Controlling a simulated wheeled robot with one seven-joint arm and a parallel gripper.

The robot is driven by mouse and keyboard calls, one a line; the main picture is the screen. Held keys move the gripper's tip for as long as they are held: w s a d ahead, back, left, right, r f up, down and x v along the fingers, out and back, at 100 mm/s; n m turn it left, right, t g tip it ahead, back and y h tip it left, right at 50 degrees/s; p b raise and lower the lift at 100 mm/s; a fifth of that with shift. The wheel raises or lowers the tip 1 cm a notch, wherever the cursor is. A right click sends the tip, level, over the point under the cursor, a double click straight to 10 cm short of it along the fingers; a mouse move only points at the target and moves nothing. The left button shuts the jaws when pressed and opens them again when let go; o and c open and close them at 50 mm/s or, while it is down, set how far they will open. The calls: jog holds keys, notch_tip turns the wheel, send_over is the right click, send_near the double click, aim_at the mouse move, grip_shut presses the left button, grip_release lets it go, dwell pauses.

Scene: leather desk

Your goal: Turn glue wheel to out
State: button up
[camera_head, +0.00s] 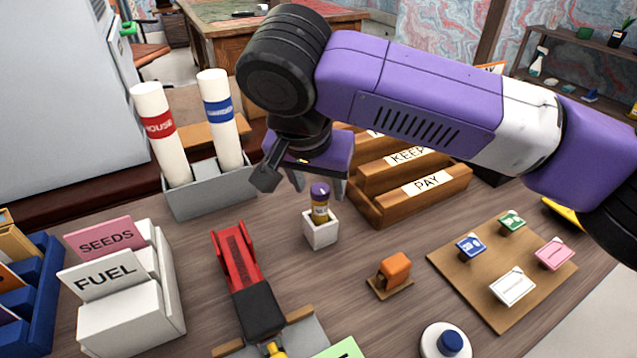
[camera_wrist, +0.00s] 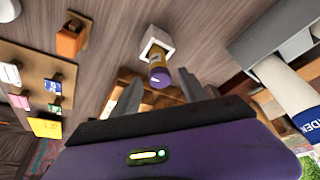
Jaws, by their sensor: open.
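The glue stick (camera_head: 320,205) has a yellowish body and a purple cap, and it stands upright in a small white holder (camera_head: 321,233) on the desk. In the wrist view the glue stick (camera_wrist: 160,76) shows with its purple end toward me, in the white holder (camera_wrist: 156,42). My gripper (camera_head: 318,186) is above the glue stick, fingers pointing down. In the wrist view the two fingers of my gripper (camera_wrist: 158,92) are apart and nothing is between their tips. The wheel of the glue and any out marking cannot be made out.
Wooden letter trays (camera_head: 415,180) marked KEEP and PAY stand just behind and right. A grey holder (camera_head: 212,193) with two white tubes is at the left. A red stapler-like tool (camera_head: 238,257), an orange block (camera_head: 394,270) and a board (camera_head: 465,290) with stamps are nearer.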

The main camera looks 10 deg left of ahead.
grip_shut()
